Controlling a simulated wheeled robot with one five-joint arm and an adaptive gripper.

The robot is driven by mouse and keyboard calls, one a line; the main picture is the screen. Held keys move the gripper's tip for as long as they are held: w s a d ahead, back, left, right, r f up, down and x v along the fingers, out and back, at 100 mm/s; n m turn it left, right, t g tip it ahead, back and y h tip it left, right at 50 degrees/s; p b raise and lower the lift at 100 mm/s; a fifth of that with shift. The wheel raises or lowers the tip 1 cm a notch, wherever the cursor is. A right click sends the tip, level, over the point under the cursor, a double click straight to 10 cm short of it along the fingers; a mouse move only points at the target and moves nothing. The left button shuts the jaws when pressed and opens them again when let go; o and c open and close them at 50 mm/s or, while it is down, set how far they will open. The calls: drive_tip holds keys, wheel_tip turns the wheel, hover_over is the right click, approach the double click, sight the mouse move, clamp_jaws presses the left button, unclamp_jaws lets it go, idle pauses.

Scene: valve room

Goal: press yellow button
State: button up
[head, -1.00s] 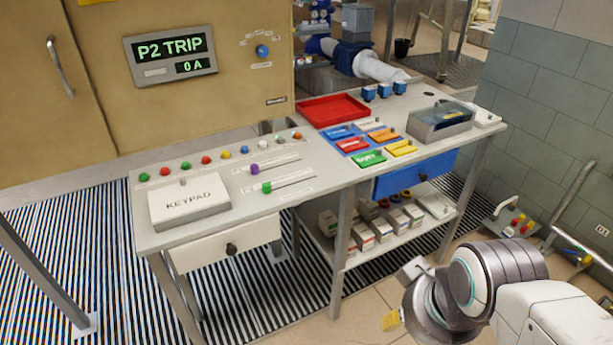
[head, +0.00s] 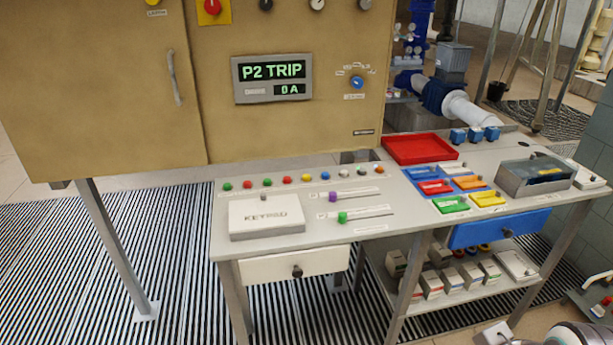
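The yellow button (head: 306,177) is a small round knob in the row of coloured buttons along the back of the desk (head: 400,225). It sits between a red button (head: 287,179) on its left and a blue button (head: 325,175) on its right. Nothing covers it. My gripper's fingers are not in view; only bits of my arm show at the bottom right edge, well away from the button.
In front of the row lie a keypad box (head: 266,217) and two sliders, purple (head: 333,197) and green (head: 343,216). A tan cabinet (head: 290,130) with a P2 TRIP display (head: 272,78) stands behind. Coloured trays and a red tray (head: 420,149) fill the right side.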

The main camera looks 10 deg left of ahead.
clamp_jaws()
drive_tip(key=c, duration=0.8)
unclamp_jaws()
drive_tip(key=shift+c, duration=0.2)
